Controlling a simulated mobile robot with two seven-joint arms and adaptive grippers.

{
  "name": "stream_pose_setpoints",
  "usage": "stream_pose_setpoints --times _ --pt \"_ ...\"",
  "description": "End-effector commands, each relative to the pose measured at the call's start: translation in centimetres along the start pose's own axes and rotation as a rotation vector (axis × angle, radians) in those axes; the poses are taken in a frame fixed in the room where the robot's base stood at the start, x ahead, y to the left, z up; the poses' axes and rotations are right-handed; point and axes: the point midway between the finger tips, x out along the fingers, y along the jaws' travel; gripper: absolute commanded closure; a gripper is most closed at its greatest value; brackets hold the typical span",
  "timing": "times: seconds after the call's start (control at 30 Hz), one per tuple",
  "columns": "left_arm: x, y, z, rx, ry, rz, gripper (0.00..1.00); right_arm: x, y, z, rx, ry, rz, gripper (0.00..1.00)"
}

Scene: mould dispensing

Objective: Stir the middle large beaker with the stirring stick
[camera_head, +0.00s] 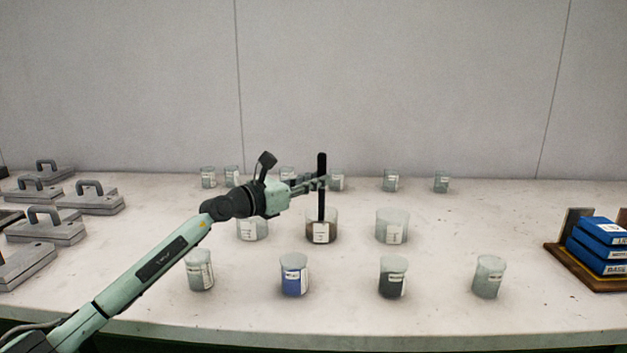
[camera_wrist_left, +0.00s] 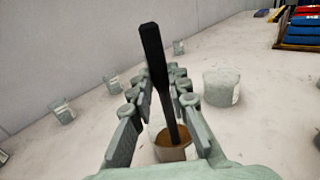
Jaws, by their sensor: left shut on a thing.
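The middle large beaker (camera_head: 322,232) stands upright on the table with brown contents low in it. In the left wrist view the beaker (camera_wrist_left: 172,153) shows between and beyond my fingers. The black stirring stick (camera_head: 322,170) stands nearly upright, with its lower end inside this beaker. It also shows in the left wrist view (camera_wrist_left: 154,62). My left gripper (camera_head: 322,182) is shut on the stick above the beaker's rim. Whether the stick's tip touches the bottom is hidden. My right gripper is in neither view.
Large beakers stand left (camera_head: 253,229) and right (camera_head: 392,226) of the middle one. A front row holds a blue-filled beaker (camera_head: 293,276) and a dark-filled beaker (camera_head: 393,278). Small beakers line the back. Grey moulds (camera_head: 91,200) lie left; blue boxes (camera_head: 600,243) sit right.

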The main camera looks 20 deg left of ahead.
Motion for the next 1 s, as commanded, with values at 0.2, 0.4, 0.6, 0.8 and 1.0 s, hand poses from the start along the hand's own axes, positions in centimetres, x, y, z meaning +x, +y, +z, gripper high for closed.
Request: stream_pose_setpoints --times 0.2,0.4,0.6,0.8,1.0 --pt "0.0 0.0 0.5 0.001 -0.002 0.0 1.0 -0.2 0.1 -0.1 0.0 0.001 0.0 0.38" --pt "0.0 0.0 1.9 0.001 -0.002 0.0 1.0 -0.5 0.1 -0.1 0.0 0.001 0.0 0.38" --pt "0.0 0.0 3.4 0.001 -0.004 -0.001 1.0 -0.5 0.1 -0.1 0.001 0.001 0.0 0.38" --pt "-0.1 0.0 4.7 0.001 -0.003 0.0 1.0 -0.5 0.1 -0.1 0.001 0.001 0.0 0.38" --pt "-0.1 0.0 6.1 0.002 -0.002 0.0 1.0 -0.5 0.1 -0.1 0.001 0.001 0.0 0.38"
